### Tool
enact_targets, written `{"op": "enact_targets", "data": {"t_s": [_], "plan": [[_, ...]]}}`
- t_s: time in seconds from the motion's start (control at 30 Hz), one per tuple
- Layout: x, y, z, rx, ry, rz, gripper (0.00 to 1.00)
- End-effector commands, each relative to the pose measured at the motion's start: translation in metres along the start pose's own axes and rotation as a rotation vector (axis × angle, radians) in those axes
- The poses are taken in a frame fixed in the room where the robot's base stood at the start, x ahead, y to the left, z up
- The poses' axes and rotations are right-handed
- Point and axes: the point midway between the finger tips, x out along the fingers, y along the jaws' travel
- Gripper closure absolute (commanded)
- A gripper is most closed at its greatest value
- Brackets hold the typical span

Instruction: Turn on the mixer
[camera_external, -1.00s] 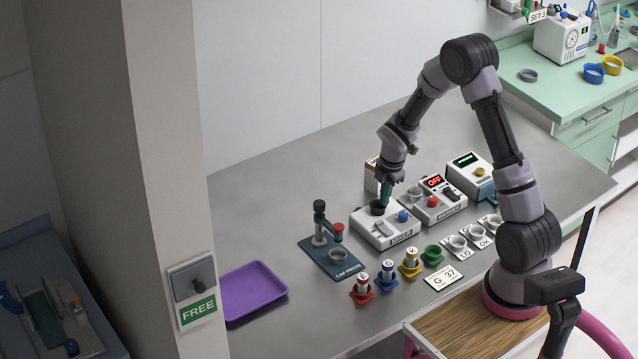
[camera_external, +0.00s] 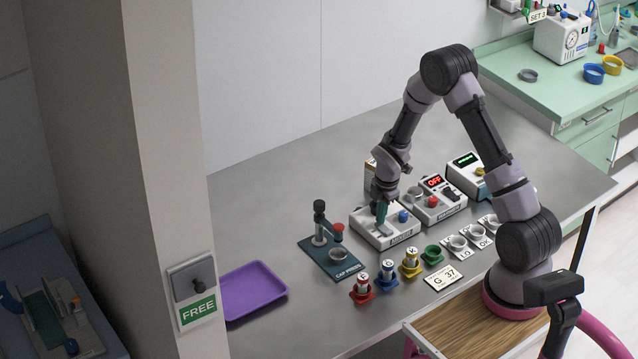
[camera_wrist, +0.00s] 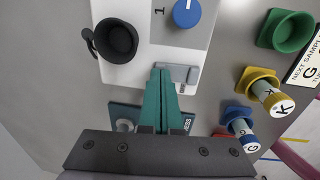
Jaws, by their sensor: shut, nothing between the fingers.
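The mixer (camera_external: 401,236) is a white box on the grey table, with a dark label on its front face. It carries a blue knob (camera_wrist: 187,13), a black cup (camera_wrist: 117,40) and a grey rocker switch (camera_wrist: 186,75). The blue knob also shows in the external view (camera_external: 403,216). My gripper (camera_wrist: 160,72) has green fingers and is shut and empty. In the wrist view its fingertips lie over the left part of the rocker switch; I cannot tell whether they touch it. In the external view my gripper (camera_external: 381,222) points down at the mixer and hides the cup.
A white device with a red OFF display (camera_external: 434,181) stands right of the mixer, and another with a green display (camera_external: 466,160) beyond. A cap press (camera_external: 332,257) stands to the left. Capped vials (camera_external: 362,288) in coloured holders stand in front. A purple tray (camera_external: 253,291) lies far left.

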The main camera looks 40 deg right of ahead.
Motion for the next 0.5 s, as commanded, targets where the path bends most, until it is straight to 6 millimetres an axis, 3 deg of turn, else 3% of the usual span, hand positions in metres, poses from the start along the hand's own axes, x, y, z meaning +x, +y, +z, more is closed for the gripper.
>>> {"op": "enact_targets", "data": {"t_s": [0.5], "plan": [[-0.0002,-0.0048,0.0002,-0.001,0.000,-0.028,1.00]]}}
